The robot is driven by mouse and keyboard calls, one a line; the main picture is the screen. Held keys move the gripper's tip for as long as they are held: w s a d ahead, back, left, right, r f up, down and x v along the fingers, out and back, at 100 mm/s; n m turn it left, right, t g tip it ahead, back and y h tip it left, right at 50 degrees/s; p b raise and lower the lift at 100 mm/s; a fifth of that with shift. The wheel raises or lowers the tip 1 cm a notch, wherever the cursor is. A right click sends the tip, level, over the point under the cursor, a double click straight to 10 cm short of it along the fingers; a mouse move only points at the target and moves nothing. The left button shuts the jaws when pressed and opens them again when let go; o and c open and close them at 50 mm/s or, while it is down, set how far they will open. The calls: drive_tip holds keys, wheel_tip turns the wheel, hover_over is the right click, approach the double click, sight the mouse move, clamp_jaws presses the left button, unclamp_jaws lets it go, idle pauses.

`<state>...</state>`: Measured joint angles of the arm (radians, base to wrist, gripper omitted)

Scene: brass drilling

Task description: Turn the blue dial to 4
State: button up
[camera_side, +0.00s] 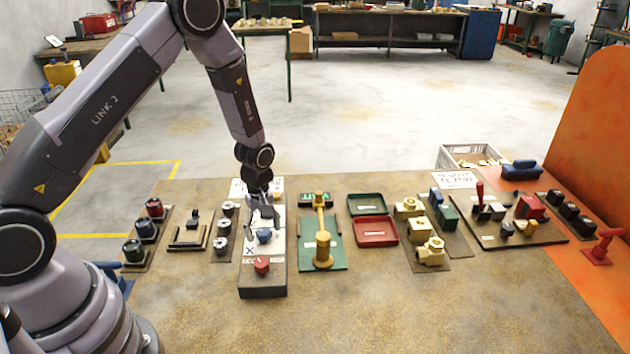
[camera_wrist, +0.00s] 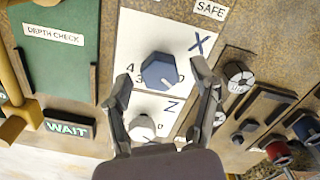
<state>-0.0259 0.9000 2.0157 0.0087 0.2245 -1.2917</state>
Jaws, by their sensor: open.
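The blue dial (camera_side: 264,235) is a faceted knob on a white-topped panel block (camera_side: 263,292). In the wrist view the blue dial (camera_wrist: 160,70) sits beside a large X, with the digits 4 and 3 at its lower left and a partly hidden mark at its right. My gripper (camera_side: 264,220) points down over the panel, just behind the blue dial in the side view. In the wrist view its fingers are apart, one to each side of the blue dial, with nothing between them gripped.
A white knob (camera_wrist: 142,127) marked Z lies between the fingers' bases in the wrist view. A red knob (camera_side: 262,265) stands at the panel's front. A green fixture with a brass post (camera_side: 322,249) is to the right, small round knobs (camera_side: 222,245) to the left. The front bench is clear.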

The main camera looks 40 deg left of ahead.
clamp_jaws()
drive_tip(key=shift+m, duration=0.4)
drive_tip(key=m, duration=0.5)
drive_tip(key=shift+m, duration=0.3)
drive_tip(key=m, duration=0.5)
drive_tip(key=shift+s, duration=0.1)
drive_tip(key=m, duration=0.6)
drive_tip(key=shift+m, duration=0.4)
drive_tip(key=m, duration=0.5)
